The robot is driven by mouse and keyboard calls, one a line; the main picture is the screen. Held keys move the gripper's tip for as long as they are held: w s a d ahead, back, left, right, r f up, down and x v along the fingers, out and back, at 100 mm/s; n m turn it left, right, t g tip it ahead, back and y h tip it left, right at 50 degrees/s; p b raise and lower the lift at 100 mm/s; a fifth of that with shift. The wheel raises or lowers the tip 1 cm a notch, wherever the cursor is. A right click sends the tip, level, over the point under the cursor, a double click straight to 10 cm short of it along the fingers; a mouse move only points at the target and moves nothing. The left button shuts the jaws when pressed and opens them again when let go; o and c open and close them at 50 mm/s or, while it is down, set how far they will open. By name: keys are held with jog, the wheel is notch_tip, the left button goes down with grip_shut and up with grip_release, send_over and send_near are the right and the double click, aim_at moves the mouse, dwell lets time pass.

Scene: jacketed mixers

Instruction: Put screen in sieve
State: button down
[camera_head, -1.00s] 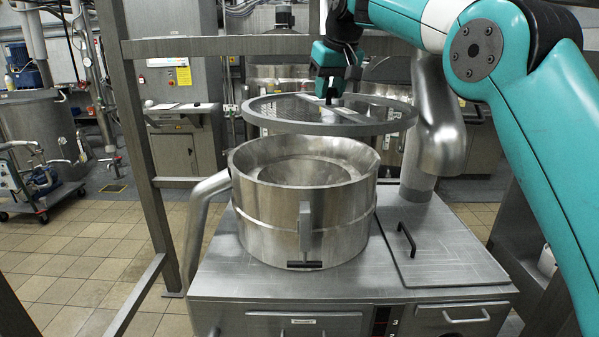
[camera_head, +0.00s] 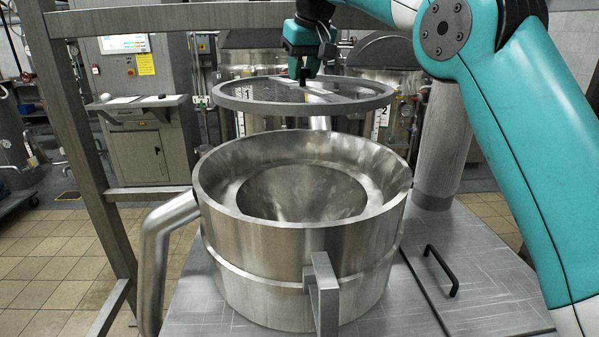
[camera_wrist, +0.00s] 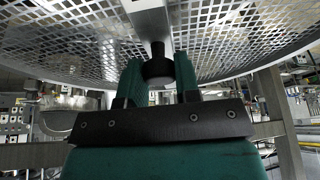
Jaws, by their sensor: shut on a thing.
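The screen (camera_head: 235,103) is a round grey-rimmed disc with a perforated sheet and a crossbar. It hangs roughly level above the back part of the sieve, apart from it. The sieve (camera_head: 270,250) is an open round steel drum with a funnel-shaped inside, standing on a steel cabinet top. My gripper (camera_head: 304,80) is above the middle of the screen, shut on its dark central knob. In the wrist view, the fingers (camera_wrist: 158,75) close around the black knob (camera_wrist: 157,68), with the perforated sheet (camera_wrist: 230,40) spreading behind it. The sieve is not seen in the wrist view.
A bent steel pipe (camera_head: 157,245) stands at the drum's left. A grey frame post (camera_head: 85,140) rises at the left, and a vertical column (camera_head: 440,150) at the right. A lid with a black handle (camera_head: 441,270) lies right of the drum. A control cabinet (camera_head: 145,150) stands behind.

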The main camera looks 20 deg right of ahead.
notch_tip(320, 180, down, 18)
jog(key=p, duration=0.2)
jog(key=shift+a+f, duration=0.15)
jog(key=shift+f, duration=0.05)
jog(key=shift+f, duration=0.1)
jog(key=shift+f+b, duration=0.45)
jog(key=shift+f, duration=0.05)
jog(key=c, duration=0.8)
grip_release()
jog(key=shift+s, duration=0.1)
